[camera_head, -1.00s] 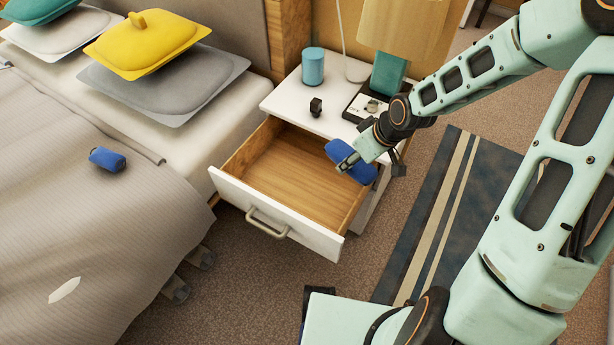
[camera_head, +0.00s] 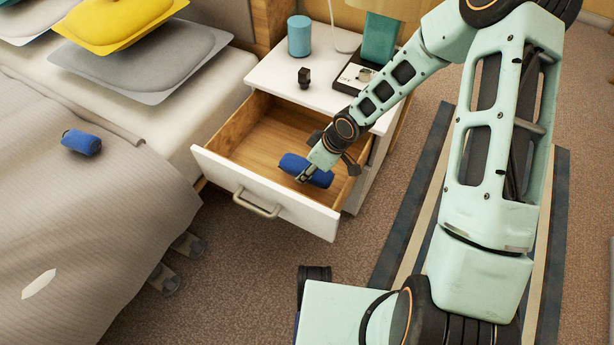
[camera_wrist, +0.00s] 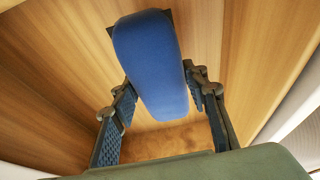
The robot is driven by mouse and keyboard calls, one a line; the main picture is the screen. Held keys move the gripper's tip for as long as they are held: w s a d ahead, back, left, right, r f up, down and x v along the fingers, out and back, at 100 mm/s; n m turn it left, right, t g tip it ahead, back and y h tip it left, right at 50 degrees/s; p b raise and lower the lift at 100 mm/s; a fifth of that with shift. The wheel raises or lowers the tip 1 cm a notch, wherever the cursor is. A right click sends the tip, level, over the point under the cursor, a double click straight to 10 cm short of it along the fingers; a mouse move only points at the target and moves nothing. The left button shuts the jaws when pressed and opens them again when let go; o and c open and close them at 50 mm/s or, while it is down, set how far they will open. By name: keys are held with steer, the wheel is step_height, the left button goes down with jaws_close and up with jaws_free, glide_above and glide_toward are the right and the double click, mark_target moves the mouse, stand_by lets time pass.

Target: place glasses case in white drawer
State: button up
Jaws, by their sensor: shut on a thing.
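The blue glasses case (camera_head: 291,163) is held in my gripper (camera_head: 305,177), over the right part of the open white drawer (camera_head: 225,174). The drawer has a white front with a handle and bare wooden insides. In the wrist view the blue case (camera_wrist: 150,65) sits between the two dark fingers of my gripper (camera_wrist: 165,110), with wooden surfaces all around it. The case appears to be within the drawer's walls. I cannot tell whether it touches the drawer's bottom. My gripper covers part of the case in the head view.
The white nightstand (camera_head: 280,75) bears a blue cylinder (camera_head: 299,36), a small black object (camera_head: 304,77), a dark tray (camera_head: 350,82) and a lamp. Another blue object (camera_head: 81,142) lies on the bed (camera_head: 110,215) at left. The drawer's left part is empty.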

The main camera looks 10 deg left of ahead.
step_height(320, 180, down, 4)
steer(key=shift+f+b, duration=0.2)
steer(key=shift+b, duration=0.7)
steer(key=shift+r, duration=0.15)
steer(key=o, duration=0.9)
steer(key=shift+f, duration=0.25)
steer(key=o, duration=0.4)
steer(key=shift+r, duration=0.1)
steer(key=shift+o, duration=0.2)
steer(key=p+v, duration=0.6)
steer(key=v, duration=0.6)
steer(key=shift+r, duration=0.1)
